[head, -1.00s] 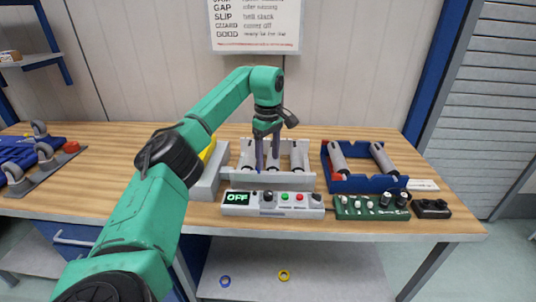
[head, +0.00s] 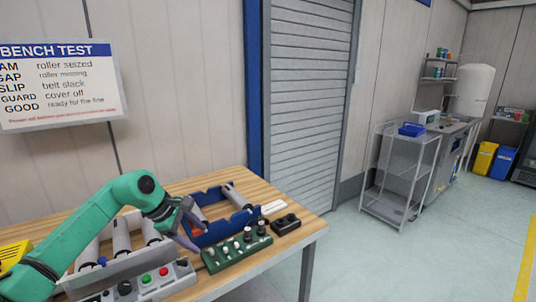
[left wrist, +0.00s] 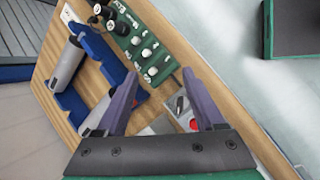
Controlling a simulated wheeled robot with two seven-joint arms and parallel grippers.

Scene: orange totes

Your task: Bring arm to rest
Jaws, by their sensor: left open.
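My left arm is green and comes in from the left in the head view. Its gripper (head: 183,222) is over the bench, just left of the blue roller tray and above the grey control box. In the left wrist view the two purple fingers (left wrist: 162,108) stand wide apart with nothing between them. The gripper is open and empty. My right gripper is in neither view.
The wooden bench (head: 292,242) holds a grey roller unit (head: 115,268), a control box (head: 150,282), a blue tray (head: 225,225) with rollers, a green knob panel (head: 235,252) and a black box (head: 285,224). A wire cart (head: 398,180) stands right of clear floor.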

